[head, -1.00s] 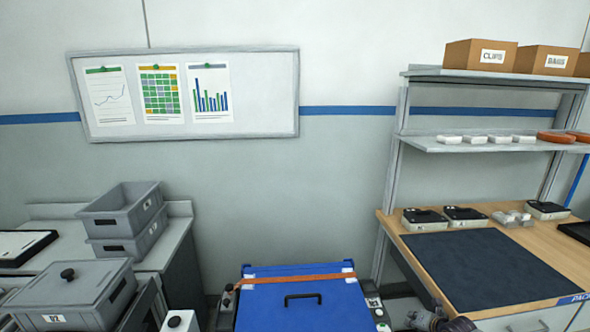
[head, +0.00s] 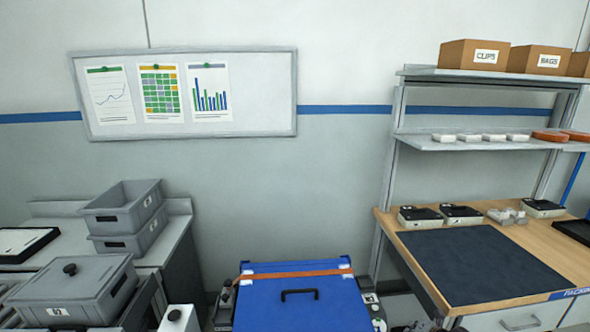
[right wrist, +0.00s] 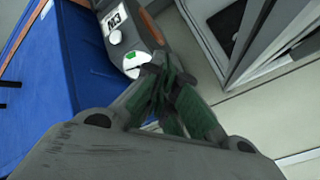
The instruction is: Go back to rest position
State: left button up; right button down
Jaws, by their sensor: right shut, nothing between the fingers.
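My right gripper (right wrist: 170,92) shows in the right wrist view with its green-padded fingers closed together and nothing between them. It hangs beside the blue case (right wrist: 60,85), near a grey side unit (right wrist: 128,25) with a label and a green-marked white button. In the head view the blue case (head: 300,300) has a black handle and an orange strap across its lid. My left gripper is not in either current view.
A packing bench (head: 550,252) with a dark mat and shelves stands on the right. Grey bins (head: 125,215) and a lidded grey crate (head: 75,290) stand on the left. A board (head: 240,95) hangs on the wall. Some floor is clear right of the case.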

jog(key=s+a+f+m+g+h, duration=0.1)
jog(key=s+f+m+g, duration=0.1)
jog(key=s+f+m, duration=0.75)
jog(key=s+a+f+m+g+h, duration=0.1)
jog(key=s+f+m, duration=0.3)
jog(key=s+f, duration=1.05)
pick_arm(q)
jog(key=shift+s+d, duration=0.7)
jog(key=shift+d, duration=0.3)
pick_arm(e)
jog(key=s+a+f+m+g, duration=0.1)
jog(key=s+a+f+m, duration=0.2)
jog(key=s, duration=0.7)
jog(key=s+a+f+m+g, duration=0.2)
jog(key=s+a+f+m, duration=0.2)
jog(key=s+f, duration=0.3)
jog(key=s+a+f+m+g, duration=0.1)
jog(key=s+a+f+m, duration=0.3)
jog(key=s, duration=1.1)
jog(key=shift+a+f+g+y, duration=0.3)
jog(key=shift+f+g, duration=0.1)
jog(key=shift+f, duration=0.4)
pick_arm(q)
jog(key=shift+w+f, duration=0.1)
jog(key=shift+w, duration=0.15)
